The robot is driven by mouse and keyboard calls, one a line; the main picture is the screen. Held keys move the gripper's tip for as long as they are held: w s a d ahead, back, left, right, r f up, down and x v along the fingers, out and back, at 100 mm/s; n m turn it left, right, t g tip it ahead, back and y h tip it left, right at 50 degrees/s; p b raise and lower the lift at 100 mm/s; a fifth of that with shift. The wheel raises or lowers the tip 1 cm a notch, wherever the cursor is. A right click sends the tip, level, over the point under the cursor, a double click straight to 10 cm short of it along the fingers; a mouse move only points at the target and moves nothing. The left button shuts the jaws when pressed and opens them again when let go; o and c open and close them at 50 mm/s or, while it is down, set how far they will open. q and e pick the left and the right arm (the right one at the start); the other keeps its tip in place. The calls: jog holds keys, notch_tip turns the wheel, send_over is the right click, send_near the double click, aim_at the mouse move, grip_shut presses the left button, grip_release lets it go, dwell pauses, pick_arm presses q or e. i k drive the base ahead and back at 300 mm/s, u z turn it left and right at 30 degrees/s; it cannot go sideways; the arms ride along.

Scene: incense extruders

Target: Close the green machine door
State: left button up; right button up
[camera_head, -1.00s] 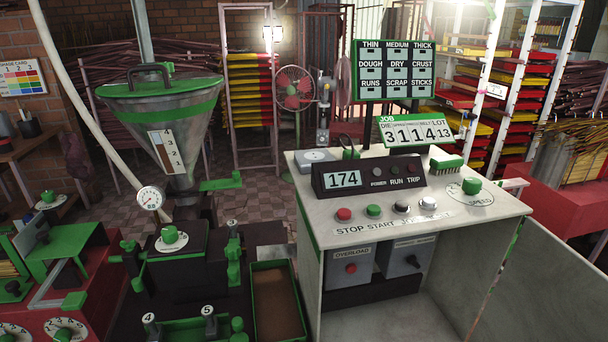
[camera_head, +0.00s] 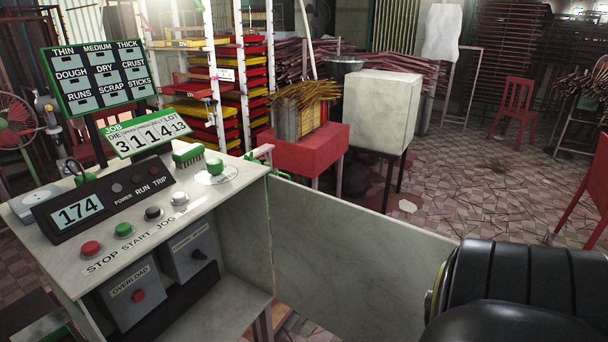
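The control cabinet (camera_head: 215,231) with a pale top stands at the left of the head view. Its door (camera_head: 350,262) is a pale panel, hinged at the cabinet's right edge and swung wide open to the right. A narrow green strip runs along the hinge side. The outer face of the door is hidden from me. Inside the cabinet are a grey overload box (camera_head: 136,287) and a second grey box (camera_head: 190,250). A black arm link of mine fills the lower right corner, close to the door's right end. Neither gripper is in view.
On the cabinet top are a display reading 174 (camera_head: 77,211), buttons, a green brush (camera_head: 187,153) and a job sign (camera_head: 147,134). Behind the door stand a red table (camera_head: 303,149) with sticks and a covered white block (camera_head: 381,112). Tiled floor is open at the right.

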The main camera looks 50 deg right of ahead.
aim_at(358, 272)
jog(key=k, duration=0.5)
jog(key=u, duration=2.4)
jog(key=k, duration=2.6)
jog(key=z, duration=1.75)
jog(key=i, duration=1.05)
jog(key=u, duration=0.6)
jog(key=k, duration=0.8)
jog(key=u, duration=0.45)
